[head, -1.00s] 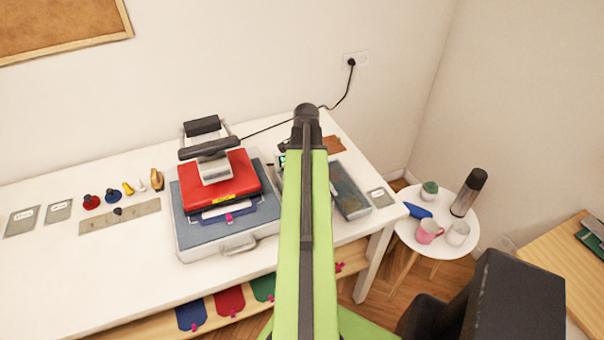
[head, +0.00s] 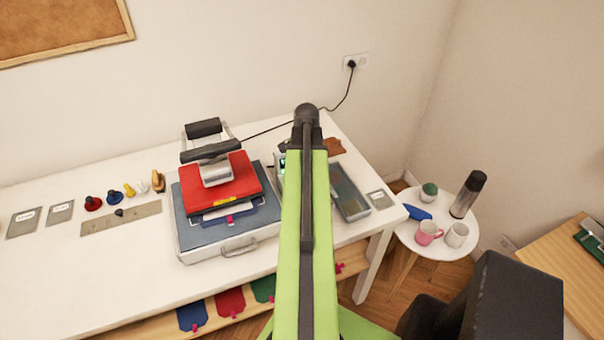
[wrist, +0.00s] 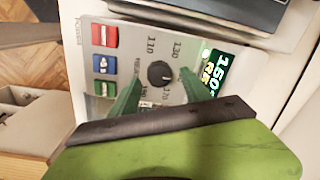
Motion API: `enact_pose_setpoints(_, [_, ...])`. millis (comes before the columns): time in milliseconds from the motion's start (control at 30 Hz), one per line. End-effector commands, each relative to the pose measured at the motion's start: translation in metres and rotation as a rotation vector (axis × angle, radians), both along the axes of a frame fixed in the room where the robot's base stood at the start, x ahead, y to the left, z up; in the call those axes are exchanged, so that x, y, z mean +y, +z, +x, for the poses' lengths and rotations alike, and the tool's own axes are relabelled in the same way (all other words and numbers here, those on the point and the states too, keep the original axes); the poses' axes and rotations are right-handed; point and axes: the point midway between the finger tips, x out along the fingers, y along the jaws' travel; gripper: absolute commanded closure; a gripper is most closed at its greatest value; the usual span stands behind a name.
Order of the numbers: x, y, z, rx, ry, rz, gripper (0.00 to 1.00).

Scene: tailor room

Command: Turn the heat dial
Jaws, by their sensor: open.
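The heat dial (wrist: 160,74) is a round black knob on a pale control panel in the wrist view, with numbers such as 110, 130 and 170 printed around it. My gripper (wrist: 162,83) is open, its two green fingers on either side of the dial. I cannot tell whether they touch it. A lit green display (wrist: 214,72) beside the dial reads 160 and is cut by the right finger. In the head view my green arm hides the dial and most of the control box; only a bit of its display (head: 283,163) shows.
A round side table (head: 432,248) holds mugs and a flask.

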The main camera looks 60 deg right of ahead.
Motion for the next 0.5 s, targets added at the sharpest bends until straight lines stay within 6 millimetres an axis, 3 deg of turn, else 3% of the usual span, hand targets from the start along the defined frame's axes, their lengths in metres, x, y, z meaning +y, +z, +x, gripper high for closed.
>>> enact_pose_setpoints(33, [0.0,0.014,-0.001,0.0,0.0,0.0,0.44])
enact_pose_setpoints(500, [0.001,0.116,-0.006,0.0,0.0,0.001,0.44])
